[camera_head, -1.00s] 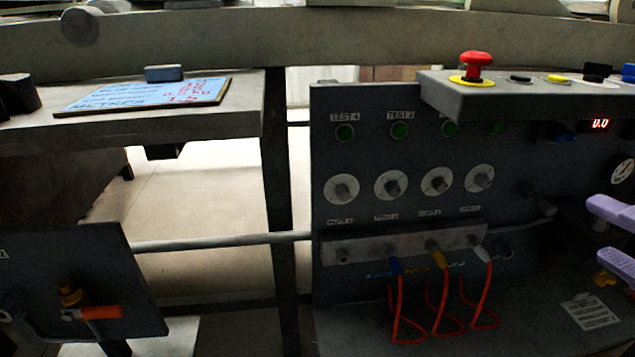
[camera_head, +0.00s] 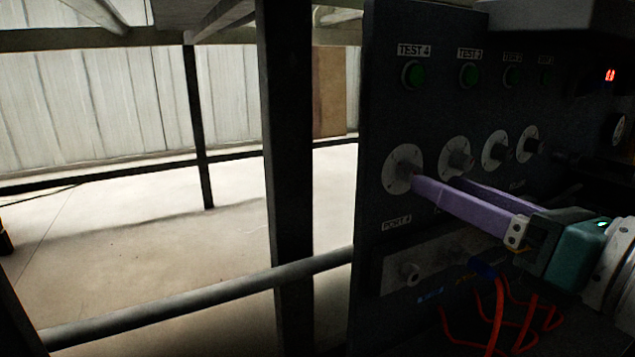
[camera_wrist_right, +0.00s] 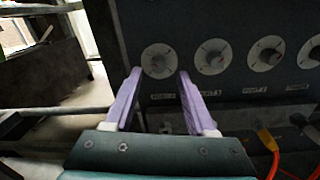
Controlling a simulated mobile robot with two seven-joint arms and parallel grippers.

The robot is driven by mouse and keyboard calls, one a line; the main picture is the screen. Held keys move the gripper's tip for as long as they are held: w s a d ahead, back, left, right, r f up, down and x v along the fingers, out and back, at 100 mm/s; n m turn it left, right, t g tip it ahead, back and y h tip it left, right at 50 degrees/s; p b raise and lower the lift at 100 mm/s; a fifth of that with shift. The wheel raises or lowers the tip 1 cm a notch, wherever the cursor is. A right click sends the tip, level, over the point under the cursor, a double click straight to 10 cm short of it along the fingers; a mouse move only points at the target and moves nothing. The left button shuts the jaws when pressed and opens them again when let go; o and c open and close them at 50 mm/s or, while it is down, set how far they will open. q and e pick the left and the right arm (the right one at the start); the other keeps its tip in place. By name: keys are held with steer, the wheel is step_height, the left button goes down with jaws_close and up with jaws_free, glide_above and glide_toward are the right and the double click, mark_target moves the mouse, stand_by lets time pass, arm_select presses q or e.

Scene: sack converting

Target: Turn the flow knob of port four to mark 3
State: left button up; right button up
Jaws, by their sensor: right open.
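The port four flow knob (camera_head: 406,166) is the leftmost knob, on a round pale dial above the PORT 4 label (camera_head: 397,222). My right gripper (camera_head: 433,183) is open, its long purple fingers pointing at the panel by this dial. In the right wrist view the same knob (camera_wrist_right: 158,62) lies just beyond the gap between the fingertips (camera_wrist_right: 159,74), with one finger to each side. The nearer finger partly covers the dial's lower right in the head view. The dial marks are too small to read. My left gripper is out of view.
Another dial (camera_head: 455,158) stands close right of port four, with more along the row. Green TEST buttons (camera_head: 413,75) are above. A port block (camera_head: 409,272) with red hoses (camera_head: 497,310) is below. Open floor lies left of the panel.

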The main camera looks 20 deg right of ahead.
mark_target(410, 173)
steer(key=shift+w+a+b, duration=0.15)
steer(key=shift+w, duration=0.7)
steer(key=shift+w+a+b, duration=0.1)
steer(key=shift+w+b, duration=0.05)
steer(key=shift+w, duration=0.65)
jaws_close()
